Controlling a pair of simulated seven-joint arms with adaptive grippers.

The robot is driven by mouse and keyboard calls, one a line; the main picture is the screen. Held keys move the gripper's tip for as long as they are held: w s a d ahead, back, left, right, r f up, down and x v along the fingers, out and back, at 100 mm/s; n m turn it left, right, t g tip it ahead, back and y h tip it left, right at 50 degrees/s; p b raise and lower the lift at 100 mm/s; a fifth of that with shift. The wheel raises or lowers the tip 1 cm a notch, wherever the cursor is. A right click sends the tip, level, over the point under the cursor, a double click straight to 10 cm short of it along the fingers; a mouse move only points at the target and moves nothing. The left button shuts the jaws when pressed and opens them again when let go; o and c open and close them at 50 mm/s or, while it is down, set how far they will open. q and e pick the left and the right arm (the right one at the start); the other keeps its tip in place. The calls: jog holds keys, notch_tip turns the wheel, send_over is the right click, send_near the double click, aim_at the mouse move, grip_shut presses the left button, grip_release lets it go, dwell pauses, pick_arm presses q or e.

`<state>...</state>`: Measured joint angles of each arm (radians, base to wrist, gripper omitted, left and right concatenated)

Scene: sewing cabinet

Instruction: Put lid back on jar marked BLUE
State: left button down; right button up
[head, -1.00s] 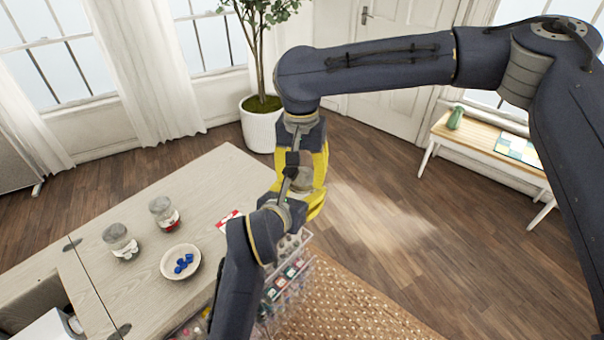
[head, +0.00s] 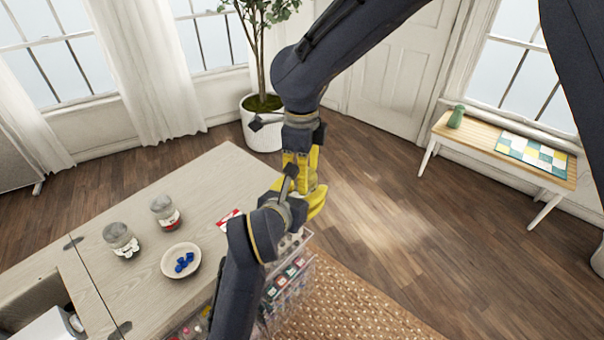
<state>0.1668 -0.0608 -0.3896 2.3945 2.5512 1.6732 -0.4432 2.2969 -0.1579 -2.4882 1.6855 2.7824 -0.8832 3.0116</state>
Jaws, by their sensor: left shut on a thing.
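My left gripper (head: 314,202) has yellow fingers and hangs over the table's right end. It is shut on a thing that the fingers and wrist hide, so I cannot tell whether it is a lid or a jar. My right gripper (head: 298,160), also yellow, comes down from above, very close to the left one; its fingertips are not clear. Two glass jars with greyish tops stand on the table, one with white at its base (head: 121,240) and one with red (head: 165,211). Their labels are too small to read. I see no jar marked BLUE and no loose lid.
A pale bowl (head: 166,272) with several blue pieces (head: 185,262) stands on the wooden table (head: 200,190). A red and white card (head: 229,218) lies near its right edge. A clear rack (head: 290,290) of small items stands beside the table. A bench (head: 475,150) is far right.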

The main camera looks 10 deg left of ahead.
jog(key=o, duration=0.6)
jog(key=shift+o, duration=0.2)
jog(key=shift+r, duration=2.25)
